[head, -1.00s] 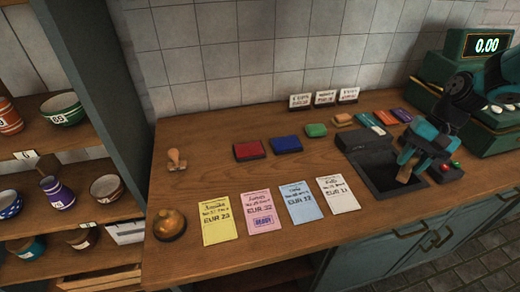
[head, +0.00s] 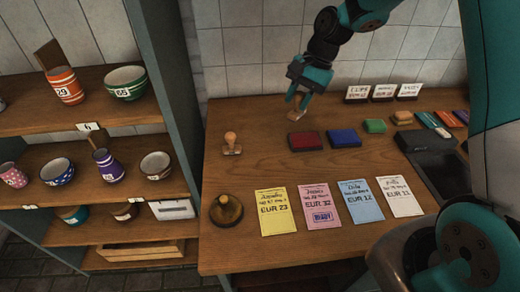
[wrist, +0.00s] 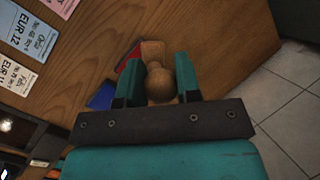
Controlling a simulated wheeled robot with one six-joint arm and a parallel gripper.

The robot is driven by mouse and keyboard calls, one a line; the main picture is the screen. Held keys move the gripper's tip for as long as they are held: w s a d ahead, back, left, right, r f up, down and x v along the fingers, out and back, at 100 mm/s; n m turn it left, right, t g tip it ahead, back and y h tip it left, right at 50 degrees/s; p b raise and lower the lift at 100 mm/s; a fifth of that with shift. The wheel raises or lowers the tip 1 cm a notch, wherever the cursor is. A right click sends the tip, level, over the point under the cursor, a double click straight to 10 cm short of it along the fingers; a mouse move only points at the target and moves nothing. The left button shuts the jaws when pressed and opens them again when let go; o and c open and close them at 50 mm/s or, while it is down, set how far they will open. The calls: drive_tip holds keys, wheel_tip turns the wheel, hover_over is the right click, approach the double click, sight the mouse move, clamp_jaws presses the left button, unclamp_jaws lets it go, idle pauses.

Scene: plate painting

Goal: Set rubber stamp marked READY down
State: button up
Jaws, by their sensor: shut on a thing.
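My gripper (head: 299,103) is shut on a wooden rubber stamp (head: 296,115) behind the red ink pad (head: 305,141), towards the wall. The stamp's base is low over the back of the counter; I cannot tell whether it touches the wood. In the wrist view the stamp's round handle (wrist: 160,82) sits between the two teal fingers. Its marking is hidden. A second wooden stamp (head: 231,144) stands upright on the counter, further left.
Yellow, pink, blue and white cards lie along the counter (head: 270,170); the pink card (head: 320,209) bears a READY imprint. A bell-like brass object (head: 226,210) stands front left. A blue pad (head: 344,139) lies right of the red one. Shelves of pottery stand left.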

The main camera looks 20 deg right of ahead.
drive_tip(key=w+a+r+m+t+b, duration=0.1)
drive_tip(key=w+a+r+m+t, duration=0.2)
drive_tip(key=a+r+m, duration=0.5)
drive_tip(key=shift+m+h, duration=0.5)
drive_tip(key=f+p, duration=0.1)
drive_tip(key=f, duration=0.6)
drive_tip(key=f+p, duration=0.1)
drive_tip(key=f, duration=0.5)
drive_tip(key=f+p, duration=0.1)
drive_tip(key=f, duration=0.6)
drive_tip(key=shift+d+f, duration=0.25)
drive_tip(key=shift+f, duration=0.05)
drive_tip(key=o, duration=0.8)
drive_tip(key=shift+f, duration=0.15)
